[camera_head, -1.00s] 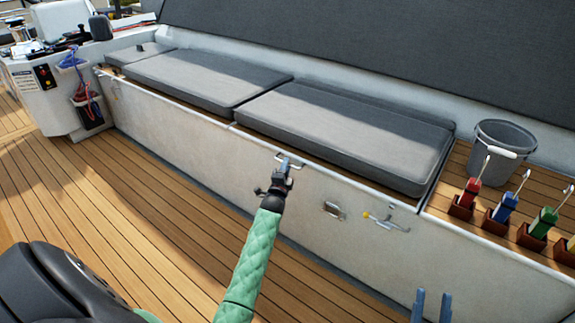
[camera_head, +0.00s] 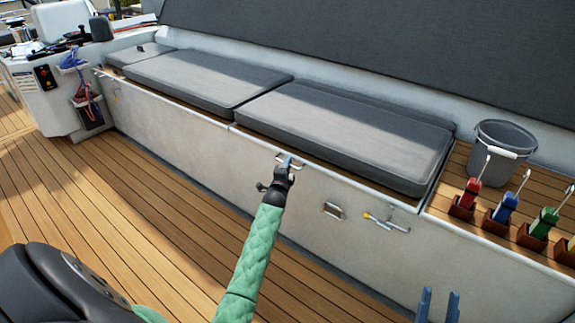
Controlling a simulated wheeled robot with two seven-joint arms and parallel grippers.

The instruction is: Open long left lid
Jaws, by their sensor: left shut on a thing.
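The long bench locker has a lid with grey cushions (camera_head: 335,132) on top, and it lies closed. A small metal handle (camera_head: 297,164) sits on the upper front edge of the bench. My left gripper (camera_head: 285,161) is at this handle and shut on it; the fingertips partly hide it. My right gripper (camera_head: 438,305) shows only as two blue fingers at the bottom edge, apart from each other, with nothing visible between them.
A metal latch (camera_head: 333,210) and a yellow-tipped latch (camera_head: 385,221) are on the bench front. A grey bucket (camera_head: 502,150) and several coloured-handled tools in wooden holders stand at the right. The wooden deck (camera_head: 120,200) in front is clear.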

